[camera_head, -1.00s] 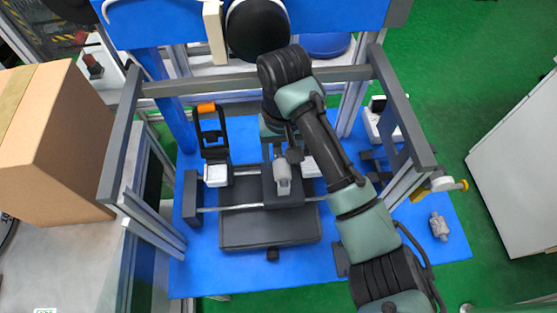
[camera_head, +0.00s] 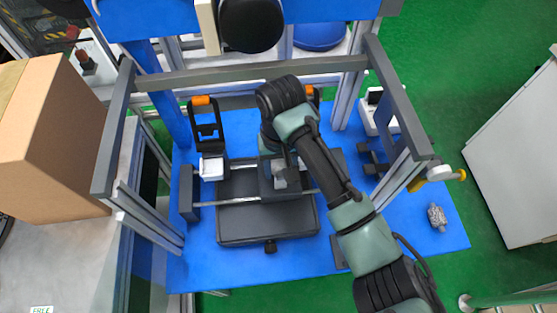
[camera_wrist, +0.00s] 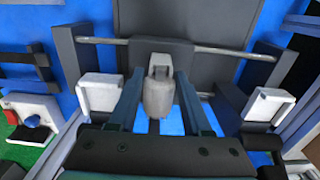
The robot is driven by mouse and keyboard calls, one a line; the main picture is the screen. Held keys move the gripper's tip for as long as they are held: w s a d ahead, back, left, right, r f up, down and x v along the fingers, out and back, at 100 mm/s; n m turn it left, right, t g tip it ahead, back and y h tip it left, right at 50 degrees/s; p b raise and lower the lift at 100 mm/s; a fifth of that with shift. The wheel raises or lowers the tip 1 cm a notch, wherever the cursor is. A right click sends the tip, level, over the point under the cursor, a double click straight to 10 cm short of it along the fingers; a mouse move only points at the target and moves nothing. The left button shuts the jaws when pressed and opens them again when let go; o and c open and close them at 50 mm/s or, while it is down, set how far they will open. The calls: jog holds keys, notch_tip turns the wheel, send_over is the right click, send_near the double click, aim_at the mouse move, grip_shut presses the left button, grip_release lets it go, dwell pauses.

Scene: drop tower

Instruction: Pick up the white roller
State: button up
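The light grey-white roller (camera_wrist: 158,98) stands at the middle of the wrist view, at the dark carriage (camera_wrist: 150,50) on the rail. It also shows in the head view (camera_head: 287,178), partly hidden by my arm. My gripper (camera_wrist: 160,78) is open, with one finger on each side of the roller and narrow gaps visible. The fingertips reach alongside the roller's upper part. In the head view my gripper is mostly hidden behind my wrist.
White blocks (camera_wrist: 98,92) (camera_wrist: 268,104) flank the carriage. A grey frame bar (camera_head: 220,80) crosses above the blue table (camera_head: 180,270). Another grey part (camera_head: 437,217) lies at the table's right. A cardboard box (camera_head: 50,150) stands at the left.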

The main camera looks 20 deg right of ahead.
grip_shut()
